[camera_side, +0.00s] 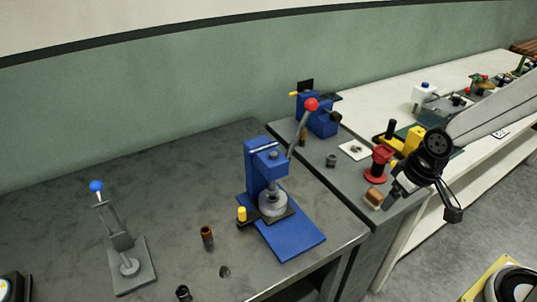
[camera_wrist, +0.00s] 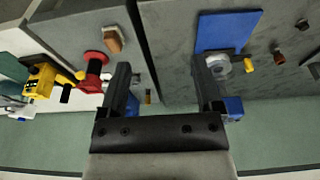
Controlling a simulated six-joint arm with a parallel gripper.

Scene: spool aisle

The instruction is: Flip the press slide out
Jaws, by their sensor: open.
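The blue press (camera_side: 258,165) stands on the grey bench, with a red-ball lever (camera_side: 311,104) raised up and to the right. Its dark slide (camera_side: 262,219) lies low across the base, below the round metal ram part (camera_side: 272,203). A yellow knob (camera_side: 242,213) stands at the slide's left end. In the wrist view the blue base plate (camera_wrist: 228,28) and yellow knob (camera_wrist: 250,65) show upper right, partly beside a finger. My gripper (camera_wrist: 163,76) is open and empty. In the side view my gripper (camera_side: 392,197) is right of the press, apart from it.
A grey lever stand with a blue ball (camera_side: 96,186) is at left. A brown cylinder (camera_side: 206,234) stands between it and the press. A red spool (camera_side: 378,165), brown block (camera_side: 374,198) and second blue device (camera_side: 318,116) are to the right.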

